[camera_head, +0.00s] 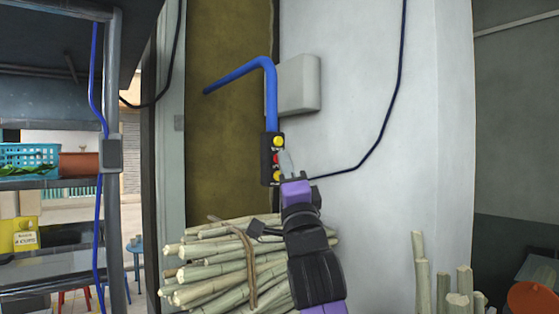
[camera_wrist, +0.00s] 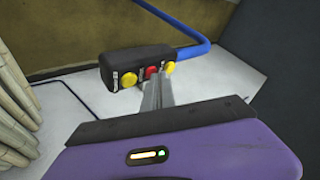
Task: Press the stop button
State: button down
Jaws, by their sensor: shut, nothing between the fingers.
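A black control box (camera_head: 267,172) hangs at the end of a bent blue pipe (camera_head: 271,95). It carries a yellow button at the top (camera_head: 278,141), a red button (camera_head: 276,159) in the middle and a yellow button at the bottom (camera_head: 277,176). In the wrist view the box (camera_wrist: 125,63) shows the red button (camera_wrist: 152,72) between the two yellow ones. My gripper (camera_head: 285,157) is shut and empty. Its tips (camera_wrist: 157,84) are close to the red button and overlap its lower edge in the wrist view; I cannot tell whether they touch.
A shelf (camera_head: 60,182) with a teal basket (camera_head: 28,158) is at the left. More cane (camera_head: 421,275) stands at the lower right.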

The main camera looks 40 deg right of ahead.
jog(key=shift+s, duration=0.85)
jog(key=shift+s+p, duration=0.45)
jog(key=shift+s, duration=2.05)
